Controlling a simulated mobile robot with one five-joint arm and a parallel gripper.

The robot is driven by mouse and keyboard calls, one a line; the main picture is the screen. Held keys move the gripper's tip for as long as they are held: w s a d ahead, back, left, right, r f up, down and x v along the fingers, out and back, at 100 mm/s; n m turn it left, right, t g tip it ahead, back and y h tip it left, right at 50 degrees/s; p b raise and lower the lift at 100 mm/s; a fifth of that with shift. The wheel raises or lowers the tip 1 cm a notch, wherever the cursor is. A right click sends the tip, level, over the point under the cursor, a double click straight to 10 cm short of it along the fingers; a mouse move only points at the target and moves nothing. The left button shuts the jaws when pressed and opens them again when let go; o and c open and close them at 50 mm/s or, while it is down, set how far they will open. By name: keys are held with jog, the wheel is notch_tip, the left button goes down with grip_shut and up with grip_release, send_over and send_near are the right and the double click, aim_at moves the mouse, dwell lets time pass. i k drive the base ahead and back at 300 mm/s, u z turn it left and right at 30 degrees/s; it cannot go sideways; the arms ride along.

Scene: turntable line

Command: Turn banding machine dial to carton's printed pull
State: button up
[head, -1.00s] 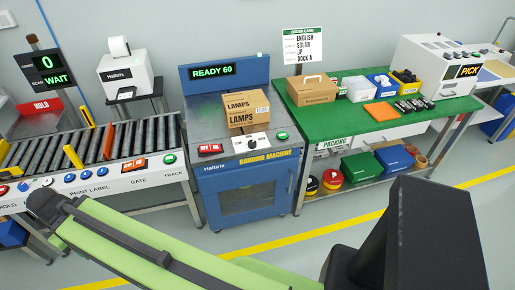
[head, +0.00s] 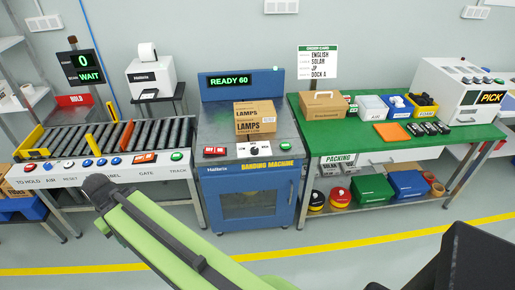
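The dial (head: 254,150) is a dark knob on a white plate at the machine's front edge, below the carton. A red button block lies left of it and a green button right of it. My green arm crosses the lower picture in front of the machine. My gripper's fingertips cannot be made out, so its state is unclear.
A roller conveyor (head: 100,145) with a button panel stands left, under a "0 WAIT" display. A green packing table (head: 345,132) with bins stands right, with a "PICK" machine (head: 465,88) at its end. Open floor with a yellow line (head: 130,268) lies in front.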

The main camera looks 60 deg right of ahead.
aim_at(254, 150)
jog(key=i, duration=0.85)
jog(key=u, duration=0.05)
